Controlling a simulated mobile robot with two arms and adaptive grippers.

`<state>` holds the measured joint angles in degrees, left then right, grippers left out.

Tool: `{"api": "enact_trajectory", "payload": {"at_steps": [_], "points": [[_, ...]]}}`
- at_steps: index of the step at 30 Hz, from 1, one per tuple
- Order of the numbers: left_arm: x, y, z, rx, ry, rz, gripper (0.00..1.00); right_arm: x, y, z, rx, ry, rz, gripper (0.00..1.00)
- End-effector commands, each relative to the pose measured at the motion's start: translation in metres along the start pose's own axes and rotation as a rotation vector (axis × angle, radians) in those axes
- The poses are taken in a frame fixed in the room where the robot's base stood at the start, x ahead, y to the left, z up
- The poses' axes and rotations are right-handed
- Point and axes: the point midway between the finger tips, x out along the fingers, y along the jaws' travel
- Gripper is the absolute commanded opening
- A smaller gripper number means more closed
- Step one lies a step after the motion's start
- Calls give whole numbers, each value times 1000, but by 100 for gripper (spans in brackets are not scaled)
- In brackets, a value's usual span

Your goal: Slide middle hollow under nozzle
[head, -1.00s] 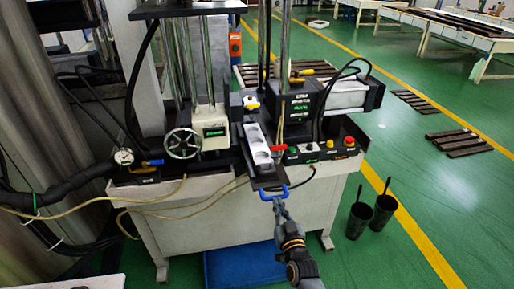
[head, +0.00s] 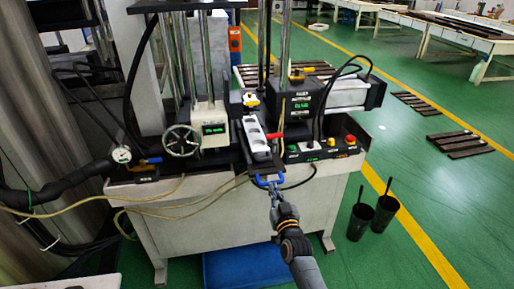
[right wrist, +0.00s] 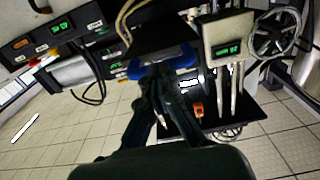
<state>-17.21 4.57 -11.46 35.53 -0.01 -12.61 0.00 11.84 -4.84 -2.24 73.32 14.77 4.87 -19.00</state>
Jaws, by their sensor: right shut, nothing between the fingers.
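The white mould (head: 254,134) with round hollows in a row lies on a dark slide in the middle of the machine in the head view. A blue handle (head: 268,180) is at the slide's front end. My right gripper (head: 272,187) is at this handle, its fingers shut with nothing between them. In the right wrist view the blue handle (right wrist: 163,58) is just beyond my right fingertips (right wrist: 158,72); I cannot tell whether they touch. The nozzle is not clear; a yellow and white part (head: 250,100) stands at the mould's far end. My left gripper is not in view.
A handwheel (head: 182,142) and a display box (head: 213,127) stand left of the slide. A button panel (head: 322,149) and a red lever (head: 274,136) are right of it. Two black buckets (head: 373,217) stand on the floor. A hose crosses the bench front.

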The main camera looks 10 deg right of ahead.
Motion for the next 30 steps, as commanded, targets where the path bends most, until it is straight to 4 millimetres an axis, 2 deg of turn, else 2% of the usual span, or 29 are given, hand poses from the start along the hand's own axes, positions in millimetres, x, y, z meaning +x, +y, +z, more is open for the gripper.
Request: {"api": "enact_trajectory", "payload": {"at_steps": [25, 30], "points": [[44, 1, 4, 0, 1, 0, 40, 60, 0, 2, 0, 2, 0, 0], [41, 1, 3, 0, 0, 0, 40, 60, 0, 0, 0, 0, 0, 0]]}}
